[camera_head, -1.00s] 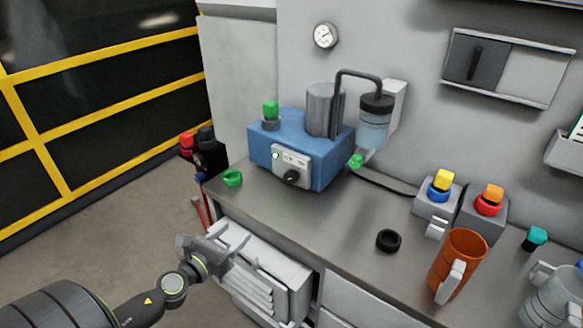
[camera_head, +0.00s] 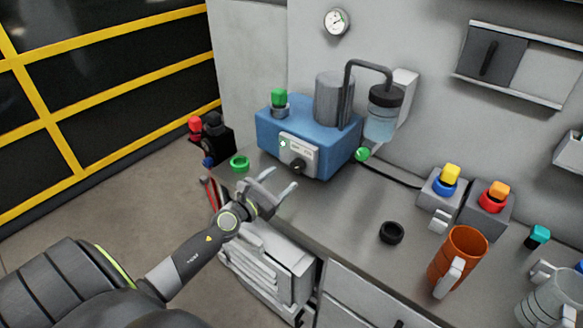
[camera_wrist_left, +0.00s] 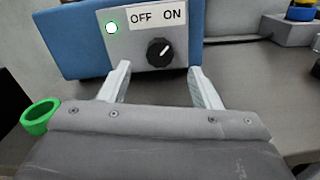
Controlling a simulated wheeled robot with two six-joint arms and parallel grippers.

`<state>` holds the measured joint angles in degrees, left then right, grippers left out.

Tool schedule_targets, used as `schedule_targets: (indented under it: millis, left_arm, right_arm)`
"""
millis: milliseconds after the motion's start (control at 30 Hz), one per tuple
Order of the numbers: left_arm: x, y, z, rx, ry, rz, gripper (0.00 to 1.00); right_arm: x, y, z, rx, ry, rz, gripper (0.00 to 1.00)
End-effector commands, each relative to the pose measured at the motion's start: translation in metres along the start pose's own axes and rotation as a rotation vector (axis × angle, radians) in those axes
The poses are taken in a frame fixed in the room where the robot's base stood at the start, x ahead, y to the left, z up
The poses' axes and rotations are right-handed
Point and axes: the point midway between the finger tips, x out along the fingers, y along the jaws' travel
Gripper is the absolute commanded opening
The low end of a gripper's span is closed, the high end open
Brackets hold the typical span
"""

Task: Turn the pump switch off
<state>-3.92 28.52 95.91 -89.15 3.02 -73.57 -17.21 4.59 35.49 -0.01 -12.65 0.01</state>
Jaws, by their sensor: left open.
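The blue pump (camera_head: 273,130) stands on the bench against the wall. Its front plate carries a black rotary switch knob (camera_head: 298,166), which also shows in the left wrist view (camera_wrist_left: 160,52). Above the knob a label (camera_wrist_left: 157,15) reads OFF at left and ON at right. The white pointer mark on the knob leans up and right, toward ON. A green lamp (camera_wrist_left: 112,28) is lit left of the knob. My left gripper (camera_head: 281,182) is open and empty in front of the plate, its fingers either side of the knob's line but short of it. My right gripper is not in view.
A green ring (camera_head: 240,163) lies on the bench left of the pump. A black ring (camera_head: 391,233), an orange mug (camera_head: 457,258) and two grey blocks with coloured caps stand to the right. White racks (camera_head: 265,262) sit below the bench edge.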

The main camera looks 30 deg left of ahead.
Motion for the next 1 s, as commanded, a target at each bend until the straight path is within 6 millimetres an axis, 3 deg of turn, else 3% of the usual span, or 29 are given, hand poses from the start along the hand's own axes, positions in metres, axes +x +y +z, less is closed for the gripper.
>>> schedule_targets:
  millis: [100,300,767,1000]
  left_arm:
    - [0.023,0.000,0.001,0.000,-0.003,0.001,0.57]
    - [0.048,0.000,-0.001,-0.001,0.000,0.001,0.57]
    - [0.058,0.000,0.000,-0.001,0.000,0.001,0.57]
    - [0.058,0.000,0.000,0.000,0.000,0.001,0.26]
  right_arm:
    - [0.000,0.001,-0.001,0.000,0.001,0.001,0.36]
    - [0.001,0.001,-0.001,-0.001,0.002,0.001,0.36]
    - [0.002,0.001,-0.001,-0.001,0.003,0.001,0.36]
    - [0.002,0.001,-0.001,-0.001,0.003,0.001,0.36]
